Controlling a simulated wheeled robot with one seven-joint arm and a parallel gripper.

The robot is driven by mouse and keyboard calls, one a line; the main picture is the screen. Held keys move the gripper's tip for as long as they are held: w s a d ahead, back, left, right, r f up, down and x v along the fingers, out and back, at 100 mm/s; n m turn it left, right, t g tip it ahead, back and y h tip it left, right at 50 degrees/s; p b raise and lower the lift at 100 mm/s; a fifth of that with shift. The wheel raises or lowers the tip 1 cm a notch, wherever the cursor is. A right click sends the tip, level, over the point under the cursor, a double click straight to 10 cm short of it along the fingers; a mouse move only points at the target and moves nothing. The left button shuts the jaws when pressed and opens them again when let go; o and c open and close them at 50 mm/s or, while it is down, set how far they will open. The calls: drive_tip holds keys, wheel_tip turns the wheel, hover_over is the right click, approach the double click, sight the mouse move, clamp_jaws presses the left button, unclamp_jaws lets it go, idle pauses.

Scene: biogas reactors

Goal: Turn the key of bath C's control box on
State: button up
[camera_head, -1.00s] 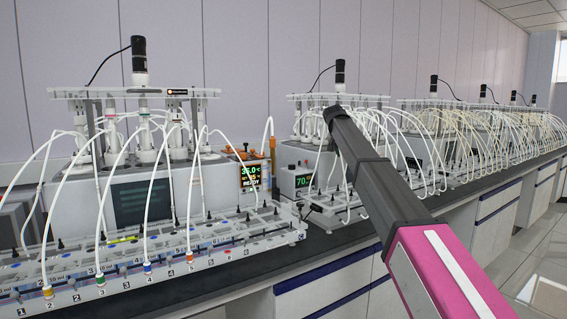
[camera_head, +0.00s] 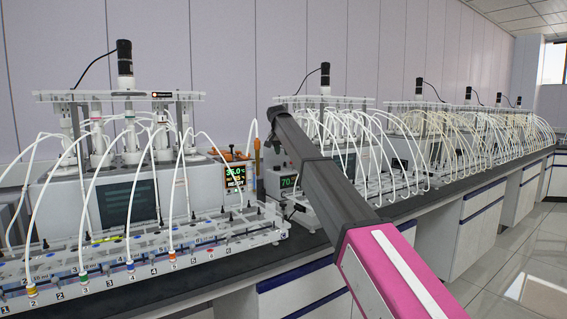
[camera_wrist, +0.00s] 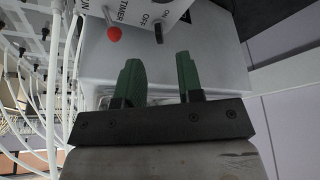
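In the wrist view, a pale control box (camera_wrist: 190,12) shows at the top, marked "TIMER" and "OFF". It carries a red round-tipped part (camera_wrist: 114,34) and, beside "OFF", a small dark upright piece (camera_wrist: 158,33) that looks like the key or switch. My gripper (camera_wrist: 158,62) has two green fingers spread apart with nothing between them, just short of the dark piece. In the head view, a box with a green "70" display (camera_head: 287,182) stands behind my forearm, which partly covers it. My fingers are hidden there. I cannot read a bath letter.
White tubes (camera_wrist: 55,80) hang close to the left of my gripper. In the head view, a nearer bath with a tube rack (camera_head: 150,255) stands at left, and more tubed reactors (camera_head: 440,130) line the dark bench at right. The aisle floor (camera_head: 520,240) is clear.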

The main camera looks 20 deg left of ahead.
sight(283, 168)
drive_tip(key=x, duration=0.6)
clamp_jaws()
drive_tip(key=m, duration=0.1)
drive_tip(key=m+h, duration=0.1)
drive_tip(key=m, duration=0.2)
drive_tip(key=shift+w+a+r+g, duration=0.1)
drive_tip(key=shift+a+g, duration=0.15)
drive_tip(key=shift+g, duration=0.05)
drive_tip(key=shift+m+h, duration=0.8)
drive_tip(key=shift+m, duration=0.8)
drive_tip(key=shift+g, duration=0.3)
